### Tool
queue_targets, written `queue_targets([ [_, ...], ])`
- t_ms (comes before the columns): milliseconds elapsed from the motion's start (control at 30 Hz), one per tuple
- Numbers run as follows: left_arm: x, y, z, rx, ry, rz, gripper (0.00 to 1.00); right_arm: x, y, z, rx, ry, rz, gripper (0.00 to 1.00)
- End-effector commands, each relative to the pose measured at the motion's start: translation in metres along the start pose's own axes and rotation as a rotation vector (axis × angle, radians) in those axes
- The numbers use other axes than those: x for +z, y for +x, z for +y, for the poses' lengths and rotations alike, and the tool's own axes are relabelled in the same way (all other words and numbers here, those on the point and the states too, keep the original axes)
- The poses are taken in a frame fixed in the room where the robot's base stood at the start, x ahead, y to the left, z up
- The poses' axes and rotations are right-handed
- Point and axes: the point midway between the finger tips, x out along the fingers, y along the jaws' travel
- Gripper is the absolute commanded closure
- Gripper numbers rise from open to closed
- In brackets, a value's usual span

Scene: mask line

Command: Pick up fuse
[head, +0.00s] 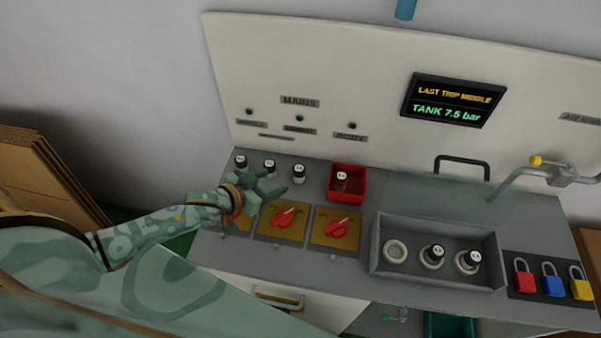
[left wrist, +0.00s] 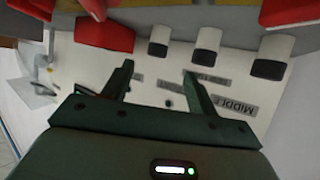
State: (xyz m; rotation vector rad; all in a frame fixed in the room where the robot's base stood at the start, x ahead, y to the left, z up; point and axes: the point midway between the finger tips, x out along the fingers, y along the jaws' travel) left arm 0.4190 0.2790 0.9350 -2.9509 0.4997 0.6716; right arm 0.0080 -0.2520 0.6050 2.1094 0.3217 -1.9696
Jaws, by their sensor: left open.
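Three black-and-white fuses stand in a row at the back left of the grey console: a left one (head: 240,161), a middle one (head: 269,166) and a right one (head: 299,174). Another fuse (head: 341,181) is in the red bin (head: 361,194). Two more fuses (head: 435,255) (head: 468,262) stand in the grey tray's round holders. My left gripper (head: 279,183) is open and empty, just in front of the row. In the left wrist view its fingers (left wrist: 157,70) are apart, roughly in line with the fuse nearest the bin (left wrist: 160,39). My right gripper is not in view.
Red rotary switches (head: 283,218) (head: 337,228) on yellow plates lie in front of the row. The grey tray (head: 376,256) has an empty left holder (head: 396,250). Padlocks (head: 551,279) sit at right. The upright panel (head: 360,120) closes the back.

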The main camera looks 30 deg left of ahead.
Motion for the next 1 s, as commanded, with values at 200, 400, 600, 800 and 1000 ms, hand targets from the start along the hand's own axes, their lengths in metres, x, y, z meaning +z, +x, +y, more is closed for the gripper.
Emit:
queue_targets([
  [200,0.001,0.04,0.001,0.0,-0.001,0.0,0.42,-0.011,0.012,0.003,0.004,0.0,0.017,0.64],
  [400,-0.001,0.057,0.002,0.0,0.001,0.0,0.42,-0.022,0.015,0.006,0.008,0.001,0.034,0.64],
  [600,-0.004,0.089,0.004,-0.001,0.001,0.0,0.42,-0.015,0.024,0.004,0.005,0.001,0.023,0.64],
  [800,-0.004,0.098,0.004,0.0,0.001,-0.002,0.42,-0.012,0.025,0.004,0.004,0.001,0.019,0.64],
  [1000,-0.005,0.097,0.004,0.0,0.001,-0.001,0.64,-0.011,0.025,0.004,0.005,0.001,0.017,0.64],
])
